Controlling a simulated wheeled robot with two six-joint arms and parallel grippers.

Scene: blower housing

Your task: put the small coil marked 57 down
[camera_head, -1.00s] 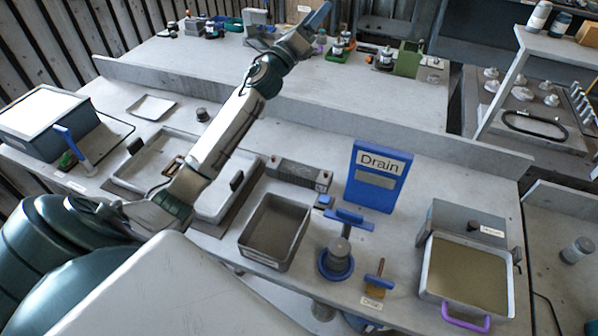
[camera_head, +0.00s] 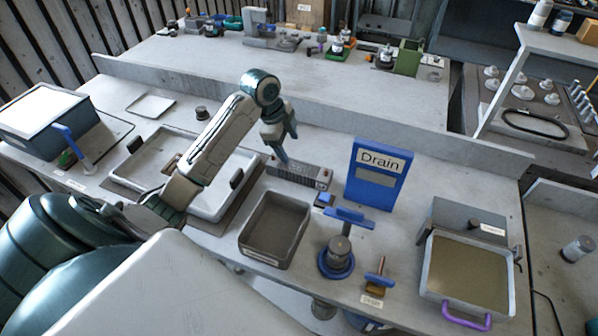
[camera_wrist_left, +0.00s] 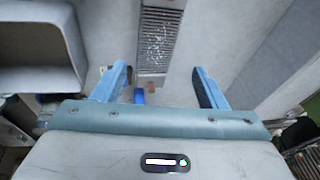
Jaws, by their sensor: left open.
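A grey finned block, which looks like the small coil (camera_head: 302,177), lies on the bench behind the open grey bin and left of the blue Drain sign. I cannot read a 57 on it. It also shows in the left wrist view (camera_wrist_left: 157,38), as a long ribbed strip running up past the fingers. My left gripper (camera_head: 287,147) is open and points down, just above and behind the coil's left part in the head view. In the left wrist view its blue fingertips (camera_wrist_left: 162,72) are spread wide, with nothing held between them. My right gripper is not in view.
The open grey bin (camera_head: 303,233) stands in front of the coil. The blue Drain sign (camera_head: 378,193) stands to its right. A small blue block (camera_head: 325,199) lies by its right end. A shallow grey tray (camera_head: 247,163) is to the left. A low ledge (camera_head: 400,139) runs behind.

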